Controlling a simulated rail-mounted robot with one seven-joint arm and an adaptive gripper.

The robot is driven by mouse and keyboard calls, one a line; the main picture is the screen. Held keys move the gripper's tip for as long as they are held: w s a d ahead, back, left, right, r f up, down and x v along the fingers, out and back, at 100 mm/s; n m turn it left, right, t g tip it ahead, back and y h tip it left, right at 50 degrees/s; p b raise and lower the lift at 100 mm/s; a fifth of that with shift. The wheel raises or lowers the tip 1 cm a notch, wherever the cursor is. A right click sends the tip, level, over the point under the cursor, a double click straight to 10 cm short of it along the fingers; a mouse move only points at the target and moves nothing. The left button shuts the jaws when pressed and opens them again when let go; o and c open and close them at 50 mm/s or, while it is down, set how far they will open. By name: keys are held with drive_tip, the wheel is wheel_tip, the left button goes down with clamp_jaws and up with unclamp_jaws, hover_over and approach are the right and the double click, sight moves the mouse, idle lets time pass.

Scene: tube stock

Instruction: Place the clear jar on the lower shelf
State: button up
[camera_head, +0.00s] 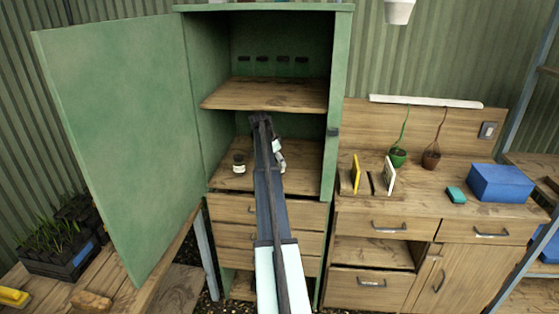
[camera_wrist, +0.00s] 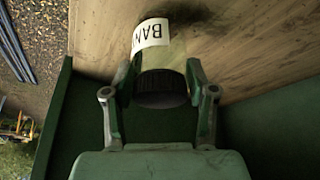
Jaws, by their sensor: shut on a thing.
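My gripper (camera_wrist: 160,72) is shut on a clear jar (camera_wrist: 172,55) in the wrist view. The jar has a white label with the letters "BAN" and a dark ridged end between the fingers. A wooden surface lies close behind it; I cannot tell whether they touch. In the head view my arm reaches into the open green cabinet, over the lower shelf (camera_head: 224,181) and below the upper shelf (camera_head: 265,94). My arm partly hides the gripper there. A small dark-topped jar (camera_head: 239,163) shows left of my arm; I cannot tell whether it is the held one.
The green cabinet door (camera_head: 120,130) stands open at the left. The cabinet's right side wall (camera_head: 329,160) is close to my arm. Drawers (camera_head: 230,210) lie below the lower shelf. A workbench at the right carries small pots and a blue box (camera_head: 500,183).

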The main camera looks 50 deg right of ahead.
drive_tip(key=shift+w+d+f+p, duration=0.15)
drive_tip(key=shift+w+d+p, duration=0.15)
drive_tip(key=shift+d, duration=0.15)
drive_tip(key=shift+w+d+f+p, duration=0.1)
drive_tip(key=shift+w+d+p, duration=0.05)
drive_tip(key=shift+d+p, duration=0.2)
drive_tip(key=shift+f, duration=0.45)
drive_tip(key=shift+f, duration=0.15)
drive_tip(key=o, duration=1.3)
drive_tip(key=shift+w+a+r+b, duration=0.1)
drive_tip(key=shift+r+b, duration=0.2)
drive_tip(key=shift+b, duration=0.25)
drive_tip(key=w+a+b, duration=0.1)
drive_tip(key=a, duration=0.2)
drive_tip(key=w+a+b, duration=0.2)
drive_tip(key=a, duration=0.2)
drive_tip(key=w+a+b, duration=0.1)
drive_tip(key=w+a, duration=0.1)
drive_tip(key=a, duration=0.2)
drive_tip(key=shift+w+r+b, duration=0.15)
drive_tip(key=shift+r+b, duration=0.2)
drive_tip(key=shift+r, duration=0.05)
